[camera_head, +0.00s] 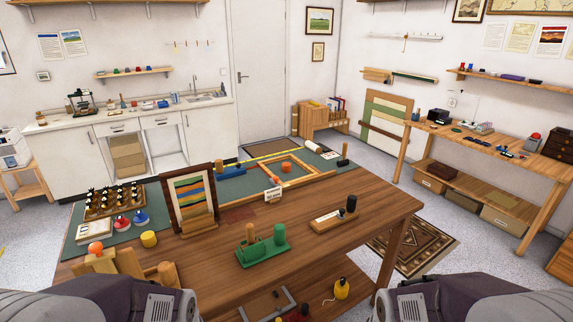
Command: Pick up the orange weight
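No label marks the orange weight, and several things have a near colour. A small round orange thing (95,248) sits on wooden blocks at the table's left front. Another orange round thing (286,167) is in the wooden frame at the table's back. A yellow-orange, weight-shaped piece (341,288) with a dark top sits low, below the table's front edge. I cannot tell which is the weight. My two arms enter at the bottom corners, but their gripper fingers are not in view.
The wooden table (330,205) holds a green holder with cylinders (262,245), a board with a black cylinder (335,215), a striped framed print (190,200), a yellow cylinder (148,239) and a pegged tray (115,200). Its front right is mostly clear. A rug (415,245) lies right.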

